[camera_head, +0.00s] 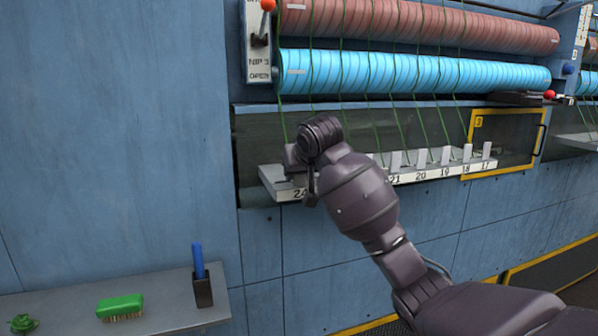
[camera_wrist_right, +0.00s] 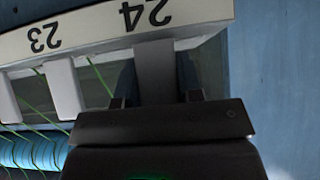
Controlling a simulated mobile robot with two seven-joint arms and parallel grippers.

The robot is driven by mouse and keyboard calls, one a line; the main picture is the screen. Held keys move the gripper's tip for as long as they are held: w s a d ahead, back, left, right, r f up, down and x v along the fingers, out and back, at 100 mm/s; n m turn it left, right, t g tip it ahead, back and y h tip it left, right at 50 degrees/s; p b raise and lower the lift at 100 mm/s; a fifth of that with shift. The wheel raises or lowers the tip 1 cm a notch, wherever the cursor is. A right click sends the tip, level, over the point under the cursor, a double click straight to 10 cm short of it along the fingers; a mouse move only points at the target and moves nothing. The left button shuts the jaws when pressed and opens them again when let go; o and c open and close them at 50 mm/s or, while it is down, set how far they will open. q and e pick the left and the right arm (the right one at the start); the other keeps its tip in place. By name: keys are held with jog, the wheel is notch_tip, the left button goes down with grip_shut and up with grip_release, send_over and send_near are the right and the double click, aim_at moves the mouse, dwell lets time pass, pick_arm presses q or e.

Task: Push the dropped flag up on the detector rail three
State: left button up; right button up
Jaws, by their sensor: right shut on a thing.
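The detector rail (camera_head: 440,173) runs across the machine below the rollers, with a numbered white front edge; 24 is at its left end and 17 at its right. My right gripper (camera_head: 300,178) is at the left end and hides most of that part in the head view. In the right wrist view the rail (camera_wrist_right: 85,38) appears upside down with 24 and 23 readable. The grey flag at 24 (camera_wrist_right: 155,72) is between my right fingers, which are shut on it. A paler flag at 23 (camera_wrist_right: 64,88) stands beside it, outside the fingers. My left gripper is not in view.
Green yarns run down from the blue roller (camera_head: 400,72) to the rail. A yellow frame (camera_head: 537,148) marked 3 surrounds the rail's right end. A shelf (camera_head: 165,310) at lower left holds a green brush (camera_head: 120,307) and a blue-handled tool in a holder (camera_head: 202,290).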

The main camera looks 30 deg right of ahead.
jog(key=shift+w+g, duration=0.2)
jog(key=shift+g, duration=0.4)
jog(key=o, duration=0.9)
jog(key=shift+f+y, duration=0.1)
jog(key=shift+y, duration=0.2)
jog(key=shift+o, duration=0.2)
jog(key=v, duration=1)
jog(key=shift+s+r, duration=0.15)
jog(key=shift+r, duration=0.25)
